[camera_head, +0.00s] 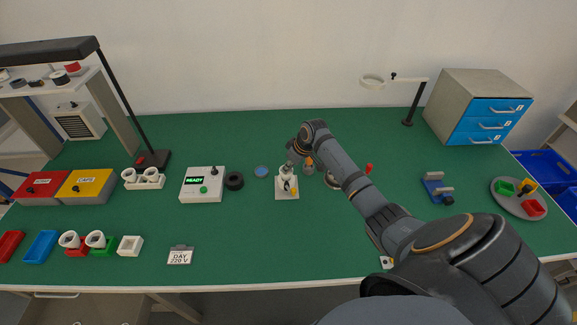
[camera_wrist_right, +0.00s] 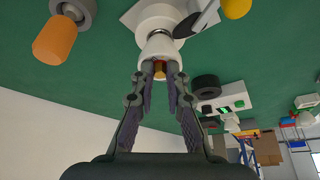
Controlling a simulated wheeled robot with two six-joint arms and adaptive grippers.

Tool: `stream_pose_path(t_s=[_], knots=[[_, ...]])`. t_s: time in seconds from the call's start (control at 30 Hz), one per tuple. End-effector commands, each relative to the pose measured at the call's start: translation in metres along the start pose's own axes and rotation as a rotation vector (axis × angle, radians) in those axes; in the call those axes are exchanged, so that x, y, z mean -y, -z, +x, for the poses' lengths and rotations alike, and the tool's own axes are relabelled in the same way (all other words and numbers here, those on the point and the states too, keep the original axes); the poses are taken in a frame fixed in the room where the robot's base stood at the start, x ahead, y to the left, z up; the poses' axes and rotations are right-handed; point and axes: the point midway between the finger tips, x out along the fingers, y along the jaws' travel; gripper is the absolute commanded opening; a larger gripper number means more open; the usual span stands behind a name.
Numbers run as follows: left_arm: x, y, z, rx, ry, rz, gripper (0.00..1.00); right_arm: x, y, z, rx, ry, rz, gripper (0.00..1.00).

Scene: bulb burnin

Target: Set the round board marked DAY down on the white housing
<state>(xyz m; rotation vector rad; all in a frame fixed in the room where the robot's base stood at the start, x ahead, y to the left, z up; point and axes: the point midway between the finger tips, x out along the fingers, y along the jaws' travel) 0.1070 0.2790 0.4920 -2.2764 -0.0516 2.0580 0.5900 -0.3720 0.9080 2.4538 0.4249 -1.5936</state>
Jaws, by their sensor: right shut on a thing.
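The white housing (camera_wrist_right: 157,46) stands in a white clamp fixture with a black lever and a yellow knob. In the head view the fixture (camera_head: 281,195) is left of the table's middle. My right gripper (camera_wrist_right: 160,70) is at the open end of the housing, its fingertips close together on a small orange-brown piece. This looks like part of the round board; its disc and DAY marking cannot be made out. Whether it touches the housing I cannot tell. In the head view my right gripper (camera_head: 291,161) is small and partly hidden. My left gripper is out of view.
A tester box (camera_head: 203,184) reading READY and a black ring (camera_head: 234,181) stand left of the fixture. A DAY 220 V card (camera_head: 180,256) lies near the front edge. An orange-handled thing (camera_wrist_right: 65,37) stands close beside the fixture. The table's front middle is clear.

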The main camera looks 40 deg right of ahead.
Motion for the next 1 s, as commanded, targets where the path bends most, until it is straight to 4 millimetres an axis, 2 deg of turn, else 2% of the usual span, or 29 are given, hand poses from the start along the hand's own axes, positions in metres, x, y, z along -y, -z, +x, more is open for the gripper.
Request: stream_pose_path(t_s=[0.17,0.2,0.37,0.77,0.87,1.0], knots=[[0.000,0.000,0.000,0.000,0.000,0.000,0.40,0.000,0.000,0.000,0.000,0.000,0.000,0.03],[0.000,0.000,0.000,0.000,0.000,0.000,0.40,0.000,0.000,0.000,0.000,0.000,0.000,0.18],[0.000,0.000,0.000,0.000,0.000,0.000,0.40,0.000,0.000,0.000,0.000,0.000,0.000,0.39],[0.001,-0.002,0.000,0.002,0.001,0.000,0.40,-0.001,0.000,-0.002,0.001,-0.001,0.000,0.40],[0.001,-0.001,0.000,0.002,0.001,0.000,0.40,-0.002,-0.001,-0.014,0.000,-0.004,-0.001,0.40],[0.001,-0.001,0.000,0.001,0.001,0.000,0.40,-0.003,0.000,-0.047,-0.001,-0.007,-0.003,0.40]])
